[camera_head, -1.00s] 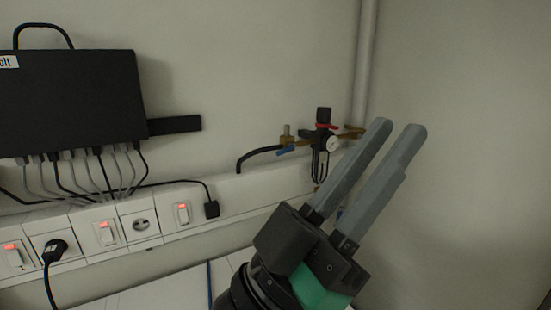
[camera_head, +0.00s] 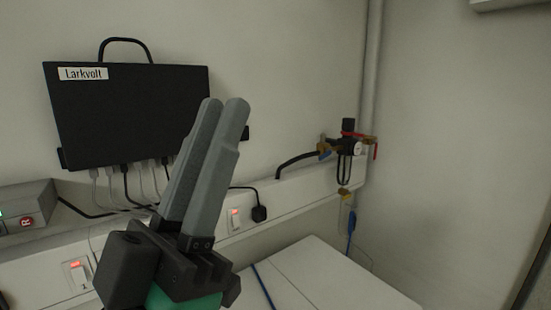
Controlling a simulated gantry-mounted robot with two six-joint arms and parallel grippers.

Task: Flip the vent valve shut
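The air regulator assembly (camera_head: 347,128) is on the wall at the right, small and far off, with a black knob, a red ring and a pale gauge (camera_head: 357,148). I cannot tell which is the vent valve. My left gripper (camera_head: 224,102) points up in the middle left, apart from the assembly. Its two grey fingers look close together; any gap is hidden by the angle. It holds nothing visible. My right gripper is not in view.
A black box (camera_head: 130,100) labelled Larkvolt hangs on the wall with cables below it. A white trunking (camera_head: 290,190) with lit switches runs along the wall. A grey box (camera_head: 25,208) stands at the left. A pale vertical pipe (camera_head: 374,70) rises behind the regulator.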

